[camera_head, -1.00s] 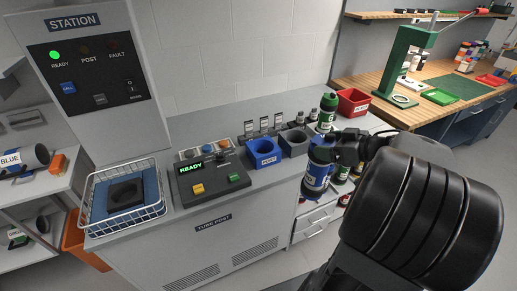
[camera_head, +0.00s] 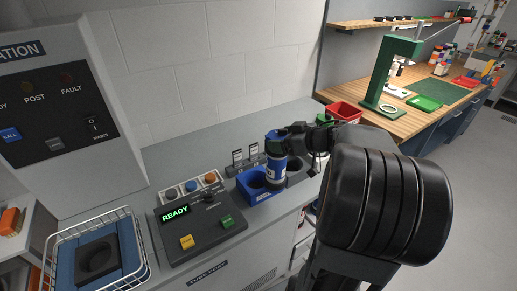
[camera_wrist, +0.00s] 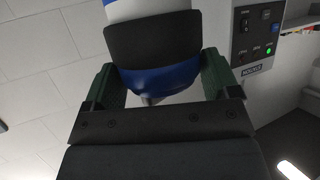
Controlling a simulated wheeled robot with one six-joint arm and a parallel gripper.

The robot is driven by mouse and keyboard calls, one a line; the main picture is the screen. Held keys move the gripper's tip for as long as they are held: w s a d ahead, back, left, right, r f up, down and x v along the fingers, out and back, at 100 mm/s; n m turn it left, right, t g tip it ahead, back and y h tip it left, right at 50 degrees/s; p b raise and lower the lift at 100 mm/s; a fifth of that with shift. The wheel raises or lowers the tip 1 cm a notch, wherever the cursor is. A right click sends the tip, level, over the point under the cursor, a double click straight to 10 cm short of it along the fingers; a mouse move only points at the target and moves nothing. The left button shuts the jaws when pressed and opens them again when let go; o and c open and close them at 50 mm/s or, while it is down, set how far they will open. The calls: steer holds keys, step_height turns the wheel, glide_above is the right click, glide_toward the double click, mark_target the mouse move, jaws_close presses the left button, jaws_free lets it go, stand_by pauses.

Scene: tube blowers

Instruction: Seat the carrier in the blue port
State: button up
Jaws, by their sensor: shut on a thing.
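The carrier (camera_head: 276,174) is an upright cylinder, blue with a white label. My gripper (camera_head: 277,142) is shut on it near its top. The blue port (camera_head: 265,196) is a blue block with a round opening on the grey counter. The carrier overlaps the right part of this block in the head view, and its lower end is near the opening. I cannot tell whether it is above the block or touching it. In the wrist view the carrier (camera_wrist: 165,80) shows blue, white and a dark band between the fingers (camera_wrist: 160,85).
A dark grey port block (camera_head: 297,172) stands right of the blue port, partly hidden by the carrier. Left are a control panel (camera_head: 207,228) reading READY and a wire basket (camera_head: 141,272). Small label stands (camera_head: 247,160) rise behind the ports. A red bin (camera_head: 345,111) is farther right.

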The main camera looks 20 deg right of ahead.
steer(key=w+a, duration=0.4)
steer(key=w, duration=0.4)
step_height(320, 180, down, 7)
steer(key=shift+s, duration=0.25)
steer(key=o, duration=1.2)
steer(key=shift+a, duration=0.1)
steer(key=shift+s, duration=0.1)
